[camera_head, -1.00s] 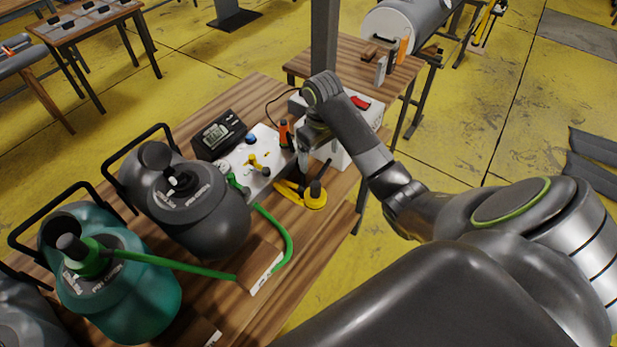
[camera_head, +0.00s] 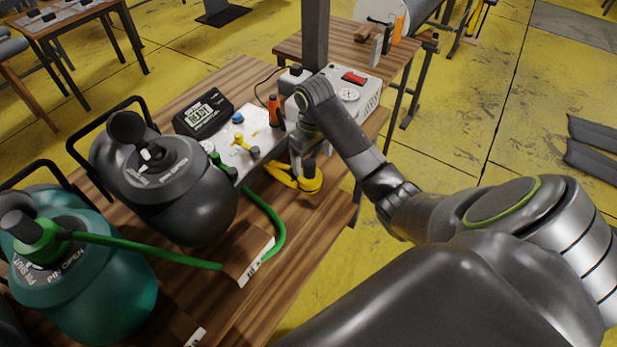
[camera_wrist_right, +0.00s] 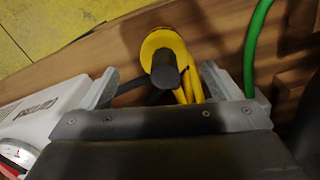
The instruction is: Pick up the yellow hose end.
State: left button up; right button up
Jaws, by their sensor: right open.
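The yellow hose end (camera_head: 310,178) has a dark cap and lies on the wooden table, with a yellow hose curving from it to the left. In the right wrist view the yellow hose end (camera_wrist_right: 164,48) shows from above, between my two fingers and a little beyond them. My right gripper (camera_head: 298,160) is open above the yellow hose, close to the hose end. Its spread fingers also show in the right wrist view (camera_wrist_right: 158,85), with nothing clamped between them. My left gripper is not in view.
A white box with a gauge (camera_head: 352,88) stands behind my right gripper. A white panel with valves (camera_head: 245,140) and a green hose (camera_head: 270,212) lie left of it. Grey (camera_head: 165,190) and teal (camera_head: 85,285) bottles fill the left of the table.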

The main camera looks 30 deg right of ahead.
aim_at(310, 171)
jog(key=shift+f, duration=0.55)
jog(key=f, duration=0.4)
jog(key=shift+w+a+b, duration=0.25)
jog(key=shift+a+b, duration=0.05)
jog(key=shift+b, duration=0.1)
jog(key=shift+f, duration=0.35)
jog(key=c, duration=1.1)
jog(key=shift+o, duration=0.2)
